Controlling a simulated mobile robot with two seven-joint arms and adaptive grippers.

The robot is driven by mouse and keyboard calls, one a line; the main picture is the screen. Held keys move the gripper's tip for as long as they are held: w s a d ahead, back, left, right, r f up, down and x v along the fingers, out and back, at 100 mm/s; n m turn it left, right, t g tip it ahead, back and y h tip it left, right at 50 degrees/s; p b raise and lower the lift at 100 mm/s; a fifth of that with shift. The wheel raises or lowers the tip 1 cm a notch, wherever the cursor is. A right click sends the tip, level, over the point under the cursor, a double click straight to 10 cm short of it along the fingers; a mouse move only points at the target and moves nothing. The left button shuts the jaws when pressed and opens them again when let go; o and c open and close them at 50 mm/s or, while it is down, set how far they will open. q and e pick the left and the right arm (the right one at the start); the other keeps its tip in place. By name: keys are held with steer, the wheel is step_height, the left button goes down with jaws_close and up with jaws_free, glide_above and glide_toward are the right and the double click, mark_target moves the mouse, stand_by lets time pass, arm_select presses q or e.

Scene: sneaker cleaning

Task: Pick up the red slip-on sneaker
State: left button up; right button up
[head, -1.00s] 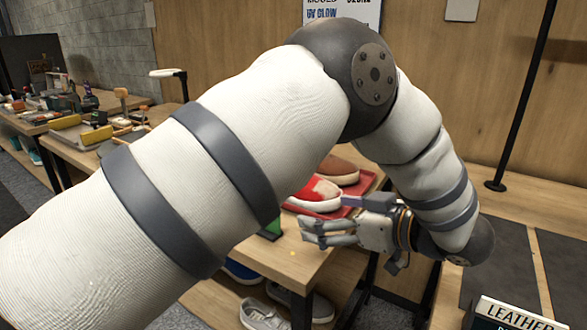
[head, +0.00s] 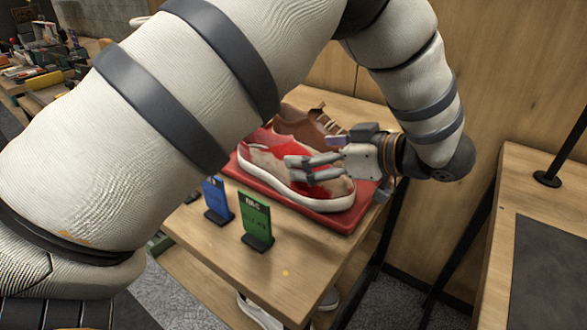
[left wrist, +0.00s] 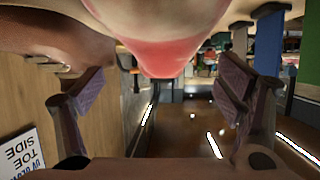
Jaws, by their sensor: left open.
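The red slip-on sneaker (head: 322,190), with tan patches and a white sole, rests on a red tray (head: 340,222) on the wooden table. My left gripper (head: 291,167) is open and appears at the sneaker, its fingers in front of the upper in the head view. In the left wrist view the sneaker's red and white end (left wrist: 165,50) shows at top centre, between the two spread fingers of the left gripper (left wrist: 165,92). I cannot tell whether the fingers touch it. My left arm hides part of the table. My right gripper is not in view.
A brown shoe (head: 300,125) stands behind the sneaker. A blue tag (head: 216,200) and a green tag (head: 256,222) stand in front of the tray. Shoes lie on a lower shelf (head: 258,312). Another table with a dark mat (head: 550,270) is at right.

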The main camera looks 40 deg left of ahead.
mark_target(302, 152)
arm_select(q)
steer(key=x, duration=0.4)
steer(key=shift+s+a, duration=0.1)
steer(key=shift+a, duration=0.1)
steer(key=shift+r, duration=0.1)
steer(key=c, duration=1.6)
steer(key=shift+o, duration=0.2)
